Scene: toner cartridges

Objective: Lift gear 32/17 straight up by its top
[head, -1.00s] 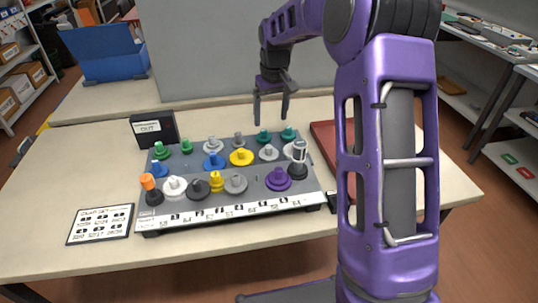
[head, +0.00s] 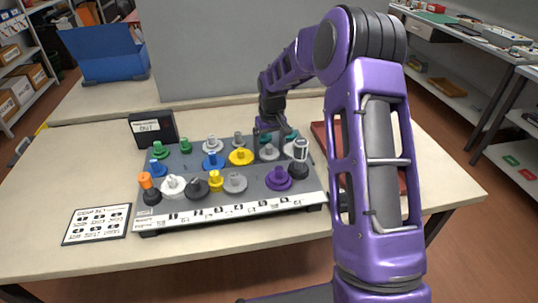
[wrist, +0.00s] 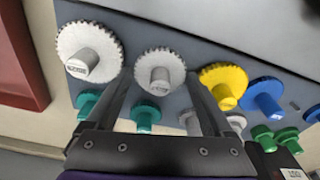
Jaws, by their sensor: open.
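My gripper (head: 268,139) is open and empty above the back right part of the grey gear board. In the wrist view, my gripper (wrist: 157,78) has its two fingers on either side of a light grey gear (wrist: 158,72) with a round upright hub; I cannot tell whether they touch it. This gear also shows in the head view (head: 269,153). A larger whitish gear (wrist: 92,52) beside it has a small marking on its hub top. No number is legible, so I cannot tell which gear is 32/17.
A yellow gear (wrist: 223,84) and a blue gear (wrist: 264,97) stand close along the same row. Teal gears (wrist: 145,114) sit behind, partly hidden by the fingers. A dark red tray (head: 322,137) lies right of the board (head: 160,222). A black box (head: 152,128) stands back left.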

